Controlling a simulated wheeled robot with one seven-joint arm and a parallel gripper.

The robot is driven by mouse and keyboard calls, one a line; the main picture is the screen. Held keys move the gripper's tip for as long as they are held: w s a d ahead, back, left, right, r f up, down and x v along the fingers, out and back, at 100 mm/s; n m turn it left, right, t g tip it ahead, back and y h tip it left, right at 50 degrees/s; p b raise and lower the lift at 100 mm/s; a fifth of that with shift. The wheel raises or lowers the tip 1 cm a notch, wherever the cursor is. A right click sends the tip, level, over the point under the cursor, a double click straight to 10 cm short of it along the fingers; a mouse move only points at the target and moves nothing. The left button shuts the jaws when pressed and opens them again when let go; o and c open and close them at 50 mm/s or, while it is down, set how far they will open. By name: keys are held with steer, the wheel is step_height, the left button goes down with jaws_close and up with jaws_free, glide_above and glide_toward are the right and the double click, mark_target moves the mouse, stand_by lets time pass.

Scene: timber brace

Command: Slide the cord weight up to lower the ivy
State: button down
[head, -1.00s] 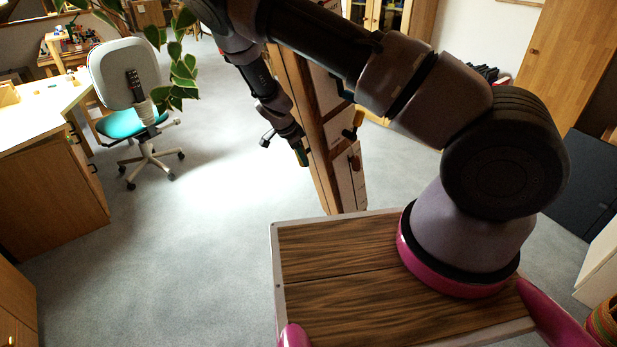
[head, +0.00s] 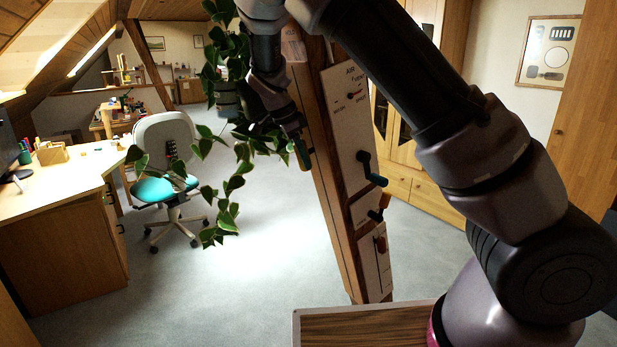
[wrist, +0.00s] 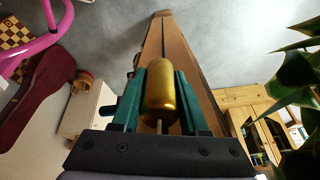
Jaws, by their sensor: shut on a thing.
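The cord weight (wrist: 163,92) is a brass-coloured cylinder with a thin rod or cord at its lower end in the wrist view. My gripper (wrist: 160,95) is shut on it, with a green finger on each side. In the head view my gripper (head: 303,150) is beside the left face of the timber brace (head: 334,190), and the weight cannot be made out there. The ivy (head: 225,185) hangs in a pot (head: 227,98) left of the brace, its vines trailing in front of the chair. Its leaves also show at the right of the wrist view (wrist: 295,75).
The brace carries white panels with levers (head: 372,170) on its right face. A desk (head: 60,190) and a teal chair (head: 165,185) stand at the left. A cabinet (head: 425,190) stands behind the brace. Grey floor (head: 220,280) is open between desk and brace.

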steer(key=shift+v, duration=1)
steer(key=shift+d, duration=0.1)
steer(key=shift+c, duration=2.2)
jaws_free()
steer(key=shift+r, duration=0.25)
steer(key=v, duration=0.2)
steer(key=shift+r, duration=0.2)
steer(key=s+a, duration=0.5)
steer(key=a, duration=0.6)
steer(key=shift+s, duration=0.2)
steer(key=shift+a, duration=0.1)
